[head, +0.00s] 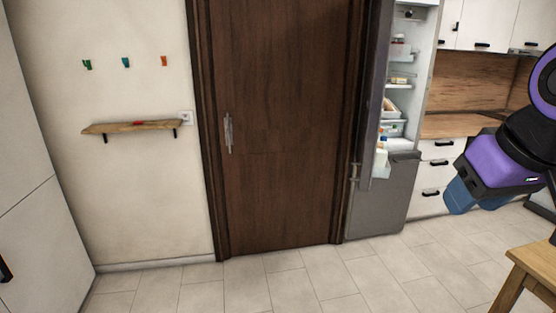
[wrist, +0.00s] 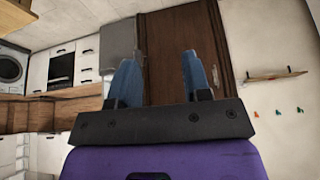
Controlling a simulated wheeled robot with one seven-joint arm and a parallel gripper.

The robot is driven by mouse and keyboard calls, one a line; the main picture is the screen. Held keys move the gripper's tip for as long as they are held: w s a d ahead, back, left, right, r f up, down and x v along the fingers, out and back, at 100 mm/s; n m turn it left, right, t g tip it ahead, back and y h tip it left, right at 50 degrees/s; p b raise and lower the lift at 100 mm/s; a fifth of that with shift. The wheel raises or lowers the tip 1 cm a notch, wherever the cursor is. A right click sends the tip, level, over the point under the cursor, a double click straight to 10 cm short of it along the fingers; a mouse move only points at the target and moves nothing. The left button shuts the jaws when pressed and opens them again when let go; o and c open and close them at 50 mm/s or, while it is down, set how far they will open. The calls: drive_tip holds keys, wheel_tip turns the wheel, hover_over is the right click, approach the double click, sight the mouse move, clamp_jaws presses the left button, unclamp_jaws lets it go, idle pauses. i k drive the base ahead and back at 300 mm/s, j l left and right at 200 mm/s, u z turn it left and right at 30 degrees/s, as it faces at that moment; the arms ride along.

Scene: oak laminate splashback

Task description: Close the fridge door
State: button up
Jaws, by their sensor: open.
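The fridge (head: 382,196) is a tall grey unit just right of the brown door in the head view. Its upper fridge door (head: 371,85) stands open, swung out on the left and seen nearly edge-on. Lit white shelves (head: 400,86) with food and bottles show inside. The lower grey front is shut. My gripper (head: 459,197), purple with blue fingers, is at the right, apart from the fridge and nearer to me. In the wrist view my gripper (wrist: 158,70) has its blue fingers spread with nothing between them. The grey fridge (wrist: 118,38) shows there upside down, partly hidden behind a finger.
A closed brown door (head: 280,130) fills the middle. A wall shelf (head: 132,127) and several hooks are at the left. White drawers (head: 436,165) stand right of the fridge. A wooden table (head: 535,262) is at the lower right. The tiled floor before the fridge is clear.

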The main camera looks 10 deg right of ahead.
sight(381, 20)
drive_tip(key=i+j+z, duration=0.85)
drive_tip(key=i+j, duration=0.2)
drive_tip(key=i+j+u, duration=0.15)
drive_tip(key=i, duration=0.3)
drive_tip(key=i+j+u, duration=0.2)
drive_tip(key=i, duration=0.3)
